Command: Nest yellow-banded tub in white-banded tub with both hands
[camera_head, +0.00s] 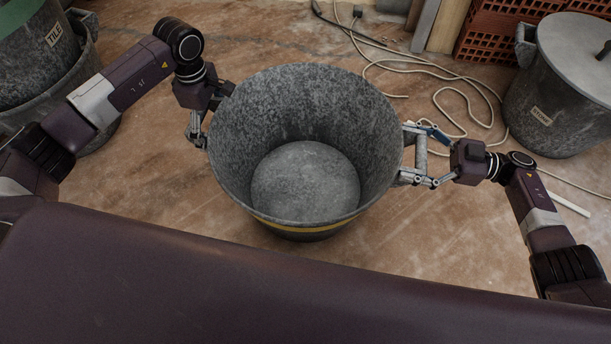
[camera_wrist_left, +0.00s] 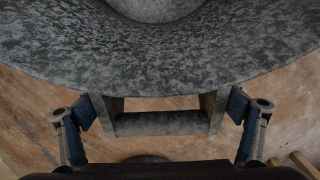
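The yellow-banded tub (camera_head: 307,103) is a large speckled grey tub, open upward and empty, in the middle of the head view. Its yellow band shows at the near side below the rim. My left gripper (camera_head: 197,130) is at its left handle. In the left wrist view the fingers flank this handle (camera_wrist_left: 160,124), blue pads against its two sides. My right gripper (camera_head: 427,158) has its fingers on both sides of the right handle, and looks closed on it. Whether the tub touches the floor cannot be told. No white band is visible on any tub.
At the left, a green-banded tub labelled TILE (camera_head: 45,55) stands in another grey tub (camera_head: 98,130). A lidded STONE tub (camera_head: 558,100) stands right. A cable (camera_head: 470,85), planks (camera_head: 447,25) and red bricks (camera_head: 497,35) lie behind. Some bare floor shows around the middle tub.

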